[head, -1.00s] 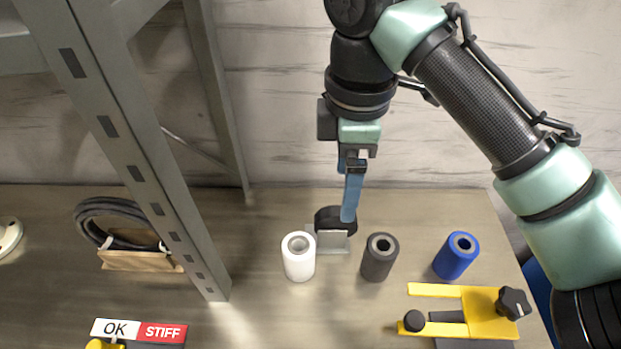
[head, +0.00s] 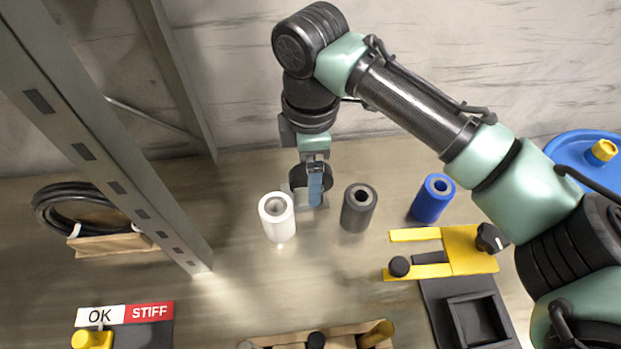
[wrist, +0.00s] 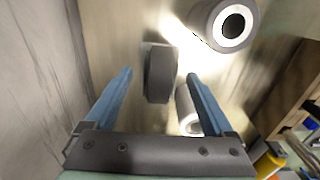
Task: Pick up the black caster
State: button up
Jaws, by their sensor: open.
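The black caster (head: 296,175) stands on the table near the back wall, a dark wheel with a grey metal plate. In the wrist view its wheel (wrist: 160,74) shows between the two blue fingers. My gripper (head: 315,196) points down at the caster, and its near finger hides part of the wheel in the head view. In the wrist view my gripper (wrist: 160,76) is open, with a gap between each fingertip and the wheel. I cannot tell how far down the fingers reach.
A white roller (head: 277,218) stands close at the caster's left and a dark grey roller (head: 358,208) at its right. A blue roller (head: 432,198) and a yellow fixture (head: 470,250) are further right. A grey rack post (head: 150,205) rises at the left.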

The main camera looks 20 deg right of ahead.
notch_tip(320, 180, down, 2)
jog(key=shift+f, duration=0.1)
grip_shut()
dwell(0.5)
